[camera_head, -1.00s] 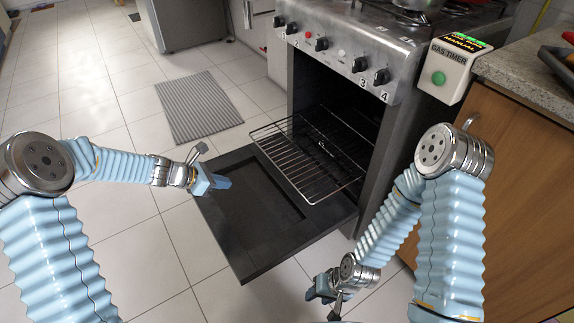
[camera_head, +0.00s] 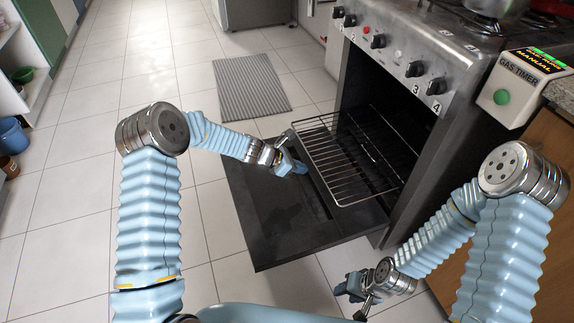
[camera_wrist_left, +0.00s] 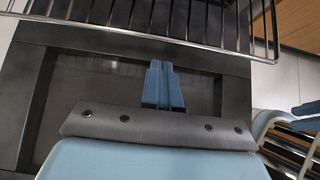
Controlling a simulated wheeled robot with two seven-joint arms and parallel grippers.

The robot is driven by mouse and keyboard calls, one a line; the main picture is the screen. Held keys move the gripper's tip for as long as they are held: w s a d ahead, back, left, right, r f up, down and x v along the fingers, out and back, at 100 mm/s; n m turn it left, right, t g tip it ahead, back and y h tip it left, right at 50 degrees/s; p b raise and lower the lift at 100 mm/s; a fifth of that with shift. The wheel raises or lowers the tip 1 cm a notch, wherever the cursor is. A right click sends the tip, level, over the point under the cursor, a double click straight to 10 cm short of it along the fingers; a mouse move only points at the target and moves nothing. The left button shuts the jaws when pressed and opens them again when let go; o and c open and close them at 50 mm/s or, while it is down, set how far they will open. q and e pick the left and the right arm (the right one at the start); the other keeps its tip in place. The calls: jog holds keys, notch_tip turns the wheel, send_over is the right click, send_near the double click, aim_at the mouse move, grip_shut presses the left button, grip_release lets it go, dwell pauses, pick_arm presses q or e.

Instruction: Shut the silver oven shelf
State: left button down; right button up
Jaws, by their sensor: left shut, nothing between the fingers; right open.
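The silver wire oven shelf (camera_head: 335,165) is pulled partly out of the dark oven (camera_head: 375,120), above the lowered oven door (camera_head: 275,225). In the left wrist view, the shelf's front bar (camera_wrist_left: 150,38) runs across the top. My left gripper (camera_head: 297,168) is shut and empty over the door, close to the shelf's front left edge. In the left wrist view its blue fingertips (camera_wrist_left: 164,68) point at the shelf, with a small gap seen between. My right gripper (camera_head: 357,288) is open, low in front of the oven, to the right of the door.
Control knobs (camera_head: 378,41) line the oven front above the opening. A gas timer (camera_head: 515,88) is mounted at the right, beside a wooden cabinet (camera_head: 548,165). A striped mat (camera_head: 250,86) lies on the tiled floor. The floor left of the door is clear.

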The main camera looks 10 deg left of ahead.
pick_arm(q)
jog(key=shift+w+d, duration=0.3)
jog(key=shift+d, duration=0.3)
jog(key=shift+w+d, duration=0.3)
jog(key=shift+d, duration=0.25)
pick_arm(e)
jog(key=shift+a+r, duration=0.1)
jog(key=shift+r, duration=0.1)
